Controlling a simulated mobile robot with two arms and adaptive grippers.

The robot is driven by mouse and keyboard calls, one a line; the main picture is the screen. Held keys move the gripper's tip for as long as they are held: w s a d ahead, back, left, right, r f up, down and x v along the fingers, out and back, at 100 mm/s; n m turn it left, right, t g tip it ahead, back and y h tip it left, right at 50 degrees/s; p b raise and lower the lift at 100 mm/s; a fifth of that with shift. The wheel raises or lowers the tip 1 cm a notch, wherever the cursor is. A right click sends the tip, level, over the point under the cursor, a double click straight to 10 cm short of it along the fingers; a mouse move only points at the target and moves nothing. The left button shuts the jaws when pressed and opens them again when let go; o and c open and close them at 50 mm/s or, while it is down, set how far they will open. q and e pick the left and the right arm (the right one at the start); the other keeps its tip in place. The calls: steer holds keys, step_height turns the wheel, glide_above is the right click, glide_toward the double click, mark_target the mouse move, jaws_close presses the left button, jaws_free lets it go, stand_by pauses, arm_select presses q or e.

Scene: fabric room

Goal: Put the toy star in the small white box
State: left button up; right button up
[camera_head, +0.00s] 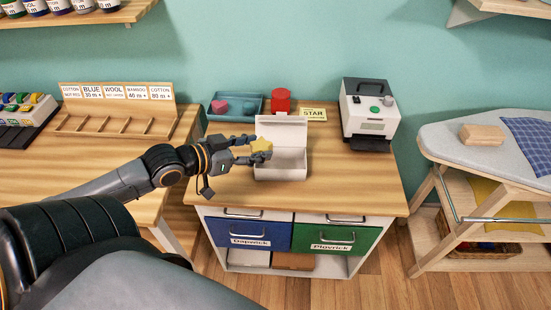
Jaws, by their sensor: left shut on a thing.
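The toy star (261,145) is yellow and sits between the fingertips of my left gripper (258,149), which is shut on it. The gripper comes in from the left and holds the star at the left part of the small white box (287,162). The box stands open on the wooden top of the cabinet, with its lid raised at the back. I cannot tell whether the star is over the box's opening or in front of its lid. My right gripper is not in view.
Behind the box are a blue tray (235,118) with a pink heart, a red container (281,100) and a STAR card (313,115). A label printer (368,112) stands at right. An ironing board (455,143) is farther right. The cabinet top (350,185) is clear at front right.

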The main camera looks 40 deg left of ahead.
arm_select(q)
steer(key=x, duration=0.2)
steer(key=shift+w+a+f, duration=0.1)
steer(key=shift+w+f, duration=0.05)
steer(key=shift+w, duration=0.3)
steer(key=w+f, duration=0.1)
steer(key=f, duration=0.2)
steer(key=w+f, duration=0.2)
steer(key=f, duration=0.1)
steer(key=w+f, duration=0.2)
steer(key=f, duration=0.1)
steer(key=shift+f, duration=0.15)
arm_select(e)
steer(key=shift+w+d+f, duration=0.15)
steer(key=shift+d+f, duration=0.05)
